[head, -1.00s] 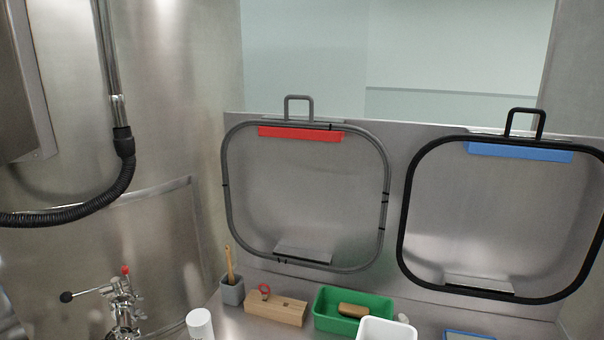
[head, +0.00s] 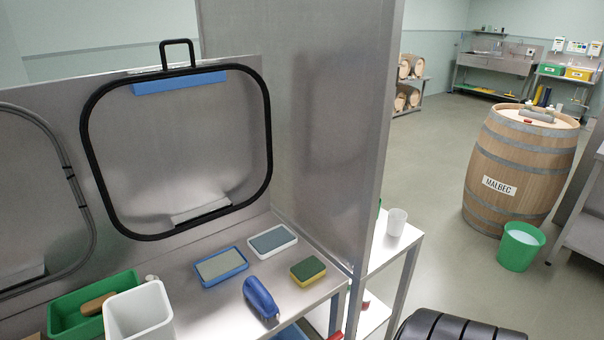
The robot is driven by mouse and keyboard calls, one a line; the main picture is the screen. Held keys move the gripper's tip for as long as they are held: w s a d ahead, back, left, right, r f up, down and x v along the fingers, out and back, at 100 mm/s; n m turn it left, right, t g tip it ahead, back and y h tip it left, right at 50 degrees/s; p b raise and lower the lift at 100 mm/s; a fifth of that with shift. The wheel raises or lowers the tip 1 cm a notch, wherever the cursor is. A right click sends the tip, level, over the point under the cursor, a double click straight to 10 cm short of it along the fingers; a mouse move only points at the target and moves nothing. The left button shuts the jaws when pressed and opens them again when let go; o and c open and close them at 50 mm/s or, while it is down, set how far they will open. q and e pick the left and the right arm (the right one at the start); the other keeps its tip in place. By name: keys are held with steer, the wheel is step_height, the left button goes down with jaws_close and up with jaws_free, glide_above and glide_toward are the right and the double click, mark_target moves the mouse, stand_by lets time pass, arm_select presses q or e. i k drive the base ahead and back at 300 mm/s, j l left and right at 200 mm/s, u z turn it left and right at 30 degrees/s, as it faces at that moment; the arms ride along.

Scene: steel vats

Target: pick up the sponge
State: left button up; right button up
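A sponge (head: 308,269), yellow with a dark green top, lies flat on the steel bench (head: 225,300) near its right end. It sits to the right of a blue rounded object (head: 260,298) and in front of a white-rimmed tray (head: 272,241) with a grey pad. Nothing covers the sponge. Neither of my grippers shows in the head view.
A blue-rimmed tray (head: 221,266), a white bin (head: 138,312) and a green bin (head: 70,318) holding a brown brush stand to the left. A tall steel panel (head: 320,120) rises behind the bench's right end. A Malbec barrel (head: 515,165) and a green bucket (head: 520,247) stand on the floor.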

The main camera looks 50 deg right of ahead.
mark_target(308, 270)
steer(key=z, duration=1.7)
